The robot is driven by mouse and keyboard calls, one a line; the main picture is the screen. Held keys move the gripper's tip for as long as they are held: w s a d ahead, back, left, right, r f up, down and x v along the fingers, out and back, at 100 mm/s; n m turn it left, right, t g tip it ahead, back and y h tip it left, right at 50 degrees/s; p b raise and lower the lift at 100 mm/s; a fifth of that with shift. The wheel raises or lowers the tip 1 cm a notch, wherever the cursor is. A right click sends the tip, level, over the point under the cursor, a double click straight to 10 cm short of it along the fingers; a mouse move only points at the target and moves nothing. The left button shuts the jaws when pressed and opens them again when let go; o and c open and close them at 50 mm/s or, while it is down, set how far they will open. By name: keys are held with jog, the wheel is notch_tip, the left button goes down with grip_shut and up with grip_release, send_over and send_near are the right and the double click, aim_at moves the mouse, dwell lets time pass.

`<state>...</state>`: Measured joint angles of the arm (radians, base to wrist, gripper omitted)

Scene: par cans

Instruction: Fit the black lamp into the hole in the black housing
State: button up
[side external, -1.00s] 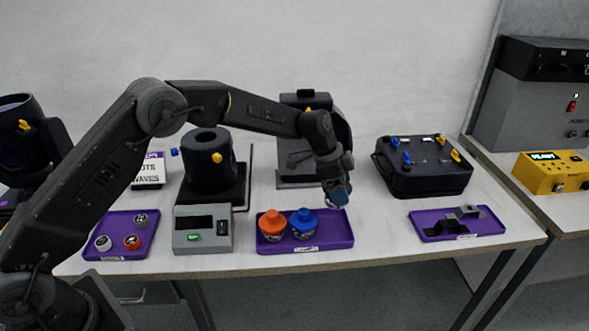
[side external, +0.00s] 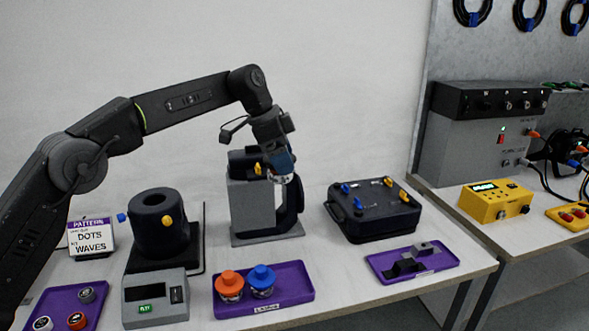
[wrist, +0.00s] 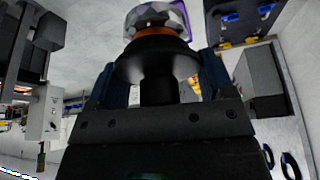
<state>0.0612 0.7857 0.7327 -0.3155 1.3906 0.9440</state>
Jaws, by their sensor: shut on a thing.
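My gripper (side external: 283,165) is shut on the black lamp, raised above the table near the black can on a grey stand. In the side view the lamp's clear glass (side external: 284,178) shows below the fingers. In the wrist view the black lamp (wrist: 157,62) sits between the fingers, with an orange ring and faceted clear glass at its far end. A black housing (side external: 160,232) stands upright at left with a round hole in its top and a yellow knob. The other black can (side external: 246,160) on its grey stand (side external: 251,210) is partly hidden by my gripper.
A purple tray (side external: 300,285) holds an orange and a blue lamp. A grey meter box (side external: 155,300), another purple tray (side external: 400,275) and a black case (side external: 375,215) stand around. A card (side external: 91,238) reads "DOTS" and "WAVES". Bare table lies between the case and the front tray.

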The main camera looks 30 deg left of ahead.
jog(key=s+a+n+t+y, duration=0.1)
jog(key=s+a+n, duration=0.2)
jog(key=a, duration=0.9)
jog(key=s+a+n+y, duration=0.1)
jog(key=s+a+n, duration=0.15)
jog(key=a, duration=0.95)
jog(key=s+a+n+t, duration=0.1)
jog(key=s+a+n, duration=0.2)
jog(key=a, duration=0.9)
notch_tip(320, 180, down, 12)
jog(key=shift+a+r, duration=0.2)
jog(key=shift+a, duration=0.1)
jog(key=shift+s+f, duration=0.1)
jog(key=shift+f, duration=1.5)
jog(key=o, duration=1)
jog(key=shift+f, duration=0.1)
